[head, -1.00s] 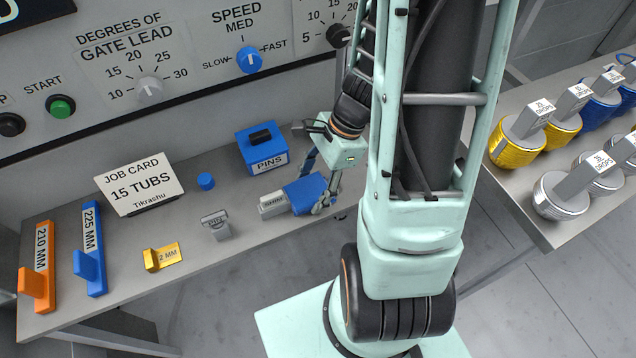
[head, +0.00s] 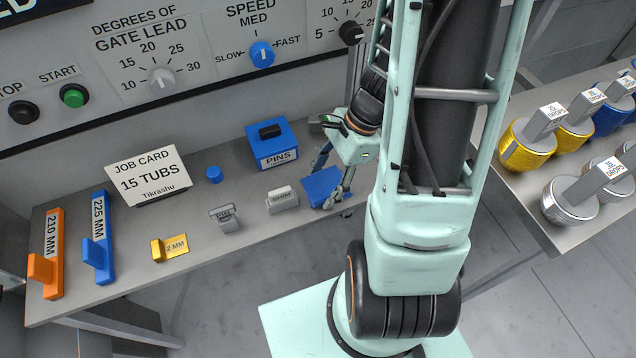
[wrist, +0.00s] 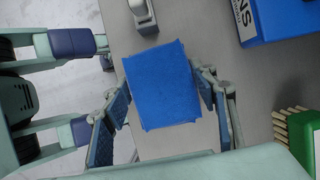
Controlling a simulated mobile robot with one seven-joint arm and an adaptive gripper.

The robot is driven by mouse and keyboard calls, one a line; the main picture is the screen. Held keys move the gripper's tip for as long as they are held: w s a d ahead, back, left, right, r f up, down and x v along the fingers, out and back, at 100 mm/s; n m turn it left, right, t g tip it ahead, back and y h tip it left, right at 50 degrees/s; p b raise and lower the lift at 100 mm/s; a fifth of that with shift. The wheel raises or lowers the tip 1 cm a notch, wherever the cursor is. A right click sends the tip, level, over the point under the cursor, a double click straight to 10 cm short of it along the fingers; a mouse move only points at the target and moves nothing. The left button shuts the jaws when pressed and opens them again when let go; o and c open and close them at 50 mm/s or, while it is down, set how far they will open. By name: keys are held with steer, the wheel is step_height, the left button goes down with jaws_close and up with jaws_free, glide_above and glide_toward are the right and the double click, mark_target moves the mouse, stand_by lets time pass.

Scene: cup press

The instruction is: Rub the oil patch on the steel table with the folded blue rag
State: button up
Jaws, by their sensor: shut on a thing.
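The folded blue rag (head: 322,187) lies at the right end of the grey steel table (head: 240,240), near its front edge. In the wrist view the rag (wrist: 160,85) is a flat blue square seen from above. My gripper (head: 334,188) is over that end of the table. In the wrist view my gripper (wrist: 162,88) has one finger on each side of the rag and is shut on it. I see no oil patch in either view; whether it is under the rag or behind my arm, I cannot tell.
A grey SHIM block (head: 283,199) stands just left of the rag. A blue PINS box (head: 273,150) is behind it. A second table with weights (head: 560,235) stands at right.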

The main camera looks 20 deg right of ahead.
mark_target(338, 178)
steer(key=shift+w+d, duration=0.1)
steer(key=shift+d, duration=1.65)
steer(key=shift+d+f, duration=0.15)
steer(key=shift+d, duration=1.5)
step_height(338, 178, up, 6)
steer(key=p, duration=0.5)
step_height(338, 178, up, 3)
steer(key=p, duration=0.3)
